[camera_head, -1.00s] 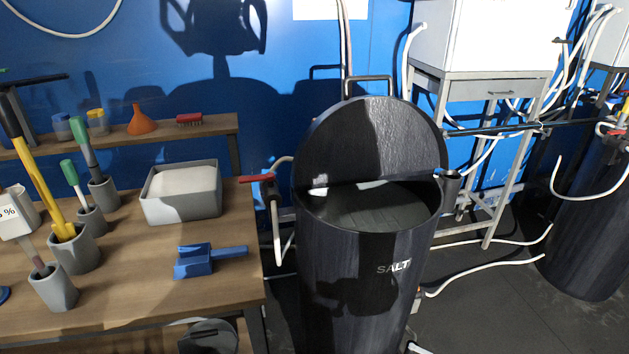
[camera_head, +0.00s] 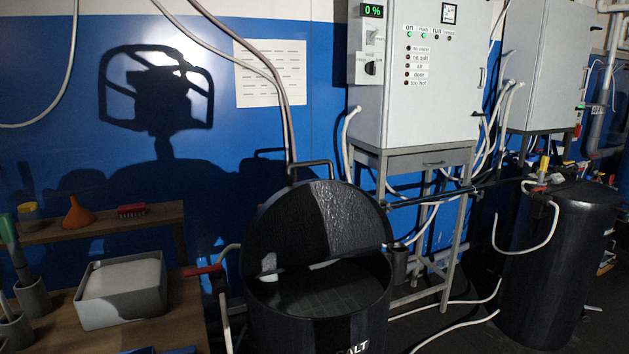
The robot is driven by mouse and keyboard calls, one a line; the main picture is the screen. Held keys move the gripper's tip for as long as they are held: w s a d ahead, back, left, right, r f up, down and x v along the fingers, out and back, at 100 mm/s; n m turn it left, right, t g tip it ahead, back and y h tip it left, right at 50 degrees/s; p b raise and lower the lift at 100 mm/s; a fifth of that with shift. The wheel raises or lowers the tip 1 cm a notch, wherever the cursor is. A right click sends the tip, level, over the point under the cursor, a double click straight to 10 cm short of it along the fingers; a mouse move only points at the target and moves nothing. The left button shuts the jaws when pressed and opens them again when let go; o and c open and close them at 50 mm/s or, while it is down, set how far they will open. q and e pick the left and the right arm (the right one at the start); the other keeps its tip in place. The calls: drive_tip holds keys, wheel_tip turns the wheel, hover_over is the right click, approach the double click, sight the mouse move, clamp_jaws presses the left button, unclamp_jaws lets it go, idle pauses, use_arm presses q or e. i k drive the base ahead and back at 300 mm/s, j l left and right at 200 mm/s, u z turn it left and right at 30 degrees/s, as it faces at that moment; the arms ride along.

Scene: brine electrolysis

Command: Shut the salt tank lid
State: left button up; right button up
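The salt tank (camera_head: 320,321) is a black cylinder at the bottom middle, its lettering partly cut off by the lower edge of the picture. Its round black lid (camera_head: 345,222) stands raised at the back of the rim, leaning against nothing I can make out. A grey bar handle (camera_head: 312,164) shows at the top of the lid. The tank mouth is open and its dark inside shows. Neither of my grippers is in view.
A wooden bench with a grey box of white material (camera_head: 122,292) stands left of the tank. A red-handled valve (camera_head: 203,270) sits between them. A control cabinet (camera_head: 420,80) on a metal stand is behind right. White hoses lie on the floor at right.

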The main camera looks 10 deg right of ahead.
sight(316, 219)
drive_tip(key=u, duration=0.4)
drive_tip(key=l+u, duration=0.45)
drive_tip(key=k+l+u, duration=0.1)
drive_tip(key=l+u, duration=0.4)
drive_tip(key=k+l+u, duration=0.1)
drive_tip(key=l, duration=0.25)
drive_tip(key=k+l+u, duration=0.1)
drive_tip(key=l, duration=0.25)
drive_tip(key=k+l+u, duration=0.1)
drive_tip(key=l, duration=0.25)
drive_tip(key=k, duration=0.05)
